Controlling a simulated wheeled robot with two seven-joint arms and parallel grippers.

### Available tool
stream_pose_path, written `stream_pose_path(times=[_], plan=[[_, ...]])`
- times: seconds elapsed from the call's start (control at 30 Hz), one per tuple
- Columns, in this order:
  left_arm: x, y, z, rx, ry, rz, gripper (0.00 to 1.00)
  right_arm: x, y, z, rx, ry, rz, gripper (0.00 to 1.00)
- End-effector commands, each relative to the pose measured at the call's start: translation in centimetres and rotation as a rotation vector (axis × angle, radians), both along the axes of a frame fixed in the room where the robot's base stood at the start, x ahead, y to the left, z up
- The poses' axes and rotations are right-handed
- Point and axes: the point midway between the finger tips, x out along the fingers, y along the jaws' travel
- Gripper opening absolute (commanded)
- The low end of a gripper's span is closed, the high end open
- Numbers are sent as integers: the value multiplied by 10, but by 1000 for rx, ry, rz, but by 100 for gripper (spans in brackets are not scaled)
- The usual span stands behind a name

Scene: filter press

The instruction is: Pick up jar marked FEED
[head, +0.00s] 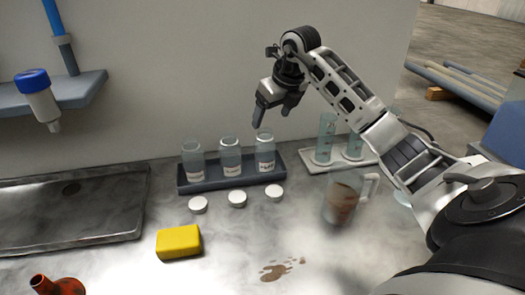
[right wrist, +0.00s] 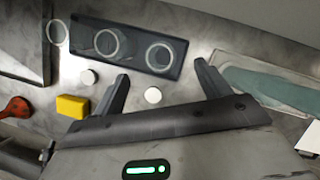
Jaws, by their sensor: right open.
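Three clear glass jars stand upright in a dark tray (head: 230,181) against the back wall: the left jar (head: 193,160), the middle jar (head: 230,157) and the right jar (head: 265,155). Each has a white label, too small to read surely, so I cannot tell which is marked FEED. The jars are uncapped; their round mouths show in the right wrist view, the right jar (right wrist: 158,56) nearest the fingers. My right gripper (head: 272,108) is open and empty, above the right jar with fingers pointing down. It also shows in the right wrist view (right wrist: 164,86). My left gripper is out of view.
Three white lids (head: 237,198) lie before the tray. A yellow sponge (head: 179,242), a brown spill (head: 277,270) and an orange funnel-like object (head: 57,285) are nearer. A jug with brown contents (head: 343,200) and glass cylinders (head: 326,138) stand right. A sink (head: 70,215) is left.

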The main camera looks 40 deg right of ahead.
Motion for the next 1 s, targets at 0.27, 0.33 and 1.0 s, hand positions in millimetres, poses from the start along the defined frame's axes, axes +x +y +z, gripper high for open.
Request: stream_pose_path(times=[0.27, 0.33, 1.0], plan=[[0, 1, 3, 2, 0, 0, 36, 17, 0, -40, 2, 0, 1, 76], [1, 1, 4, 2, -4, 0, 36, 18, 0, -43, 2, 0, 1, 76], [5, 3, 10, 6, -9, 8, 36, 32, 1, -95, 0, -1, 1, 76]])
